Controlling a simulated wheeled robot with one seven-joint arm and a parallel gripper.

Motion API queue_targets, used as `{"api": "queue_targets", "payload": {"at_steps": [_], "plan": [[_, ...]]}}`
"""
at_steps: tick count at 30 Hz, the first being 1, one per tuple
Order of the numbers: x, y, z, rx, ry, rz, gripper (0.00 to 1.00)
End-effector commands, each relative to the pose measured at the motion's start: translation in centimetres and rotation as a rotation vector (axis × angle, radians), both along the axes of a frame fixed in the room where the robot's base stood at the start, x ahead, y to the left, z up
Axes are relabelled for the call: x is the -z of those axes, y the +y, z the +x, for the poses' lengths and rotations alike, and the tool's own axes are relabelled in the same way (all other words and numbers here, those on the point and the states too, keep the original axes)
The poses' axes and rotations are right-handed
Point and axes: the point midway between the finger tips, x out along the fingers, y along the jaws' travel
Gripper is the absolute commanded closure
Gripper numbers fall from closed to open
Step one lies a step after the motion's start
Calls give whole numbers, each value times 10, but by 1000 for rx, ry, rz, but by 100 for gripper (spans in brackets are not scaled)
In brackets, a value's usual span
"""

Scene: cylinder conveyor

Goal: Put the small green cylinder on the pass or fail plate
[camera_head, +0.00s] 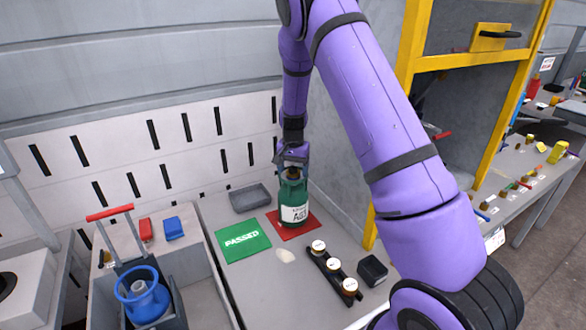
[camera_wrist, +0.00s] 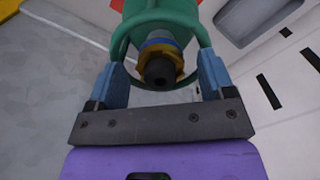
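The small green cylinder (camera_head: 292,200), with a white label, stands upright over the red plate (camera_head: 309,228) on the table. The green plate marked PASSED (camera_head: 243,240) lies to its left, with nothing on it. My gripper (camera_head: 291,160) is at the top of the cylinder. In the wrist view, the blue fingers of my gripper (camera_wrist: 163,75) lie on both sides of the cylinder's green top ring (camera_wrist: 123,37) and appear shut on it. The dark valve with its brass nut (camera_wrist: 160,65) shows between them. The cylinder's base contact is partly hard to see.
A grey tray (camera_head: 250,198) lies behind the plates. A dark rack with several small white-topped pieces (camera_head: 334,266) and a black box (camera_head: 373,270) are at the front right. A trolley with a blue cylinder (camera_head: 142,299) stands at the left. A grey wall and yellow frame (camera_head: 404,60) are close on the right.

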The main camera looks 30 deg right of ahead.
Motion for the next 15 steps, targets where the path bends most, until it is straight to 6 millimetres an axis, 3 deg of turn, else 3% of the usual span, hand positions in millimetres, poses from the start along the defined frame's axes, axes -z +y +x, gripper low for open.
{"api": "queue_targets", "payload": {"at_steps": [8,15], "plan": [[-3,0,0,0,-1,0,25],[-34,1,1,-3,-5,-1,25]]}}
